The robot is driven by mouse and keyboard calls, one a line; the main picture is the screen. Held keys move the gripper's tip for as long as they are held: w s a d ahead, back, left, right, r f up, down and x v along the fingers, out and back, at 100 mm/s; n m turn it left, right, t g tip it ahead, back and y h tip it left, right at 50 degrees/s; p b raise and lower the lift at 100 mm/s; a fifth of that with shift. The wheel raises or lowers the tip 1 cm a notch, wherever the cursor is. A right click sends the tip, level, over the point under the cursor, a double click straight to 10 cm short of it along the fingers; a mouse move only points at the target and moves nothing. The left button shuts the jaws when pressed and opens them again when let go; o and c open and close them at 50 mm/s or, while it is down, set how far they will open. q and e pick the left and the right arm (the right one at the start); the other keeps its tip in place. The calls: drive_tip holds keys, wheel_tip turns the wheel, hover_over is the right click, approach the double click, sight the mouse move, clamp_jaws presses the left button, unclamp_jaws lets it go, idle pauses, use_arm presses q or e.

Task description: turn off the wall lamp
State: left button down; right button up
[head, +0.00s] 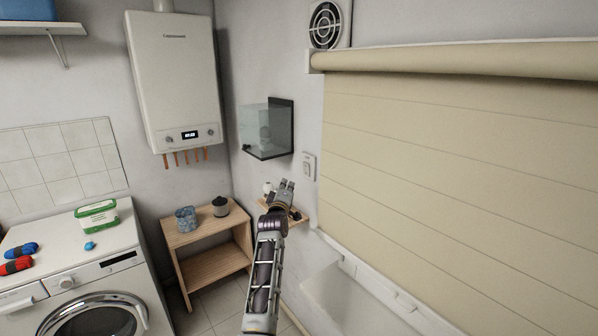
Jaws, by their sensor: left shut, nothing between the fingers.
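A glass box with a dark back plate (281,122) is fixed to the wall near the corner and looks like the wall lamp. I see no clear glow in it. A white wall switch (308,166) is on the same wall, below and right of the glass box. I cannot tell which way its rocker is set. My left gripper (287,184) is shut and empty, pointing up toward the wall. In the picture it is below and left of the switch, apart from it. My right gripper is not in view.
A small wooden wall shelf (297,216) with small items is partly hidden behind my left gripper. A beige blind (450,150) is right of the switch. A wooden stand (215,262), a boiler (177,80) and a washing machine (90,285) are at the left.

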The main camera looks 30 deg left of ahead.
use_arm(q)
drive_tip(key=shift+n, duration=2.8)
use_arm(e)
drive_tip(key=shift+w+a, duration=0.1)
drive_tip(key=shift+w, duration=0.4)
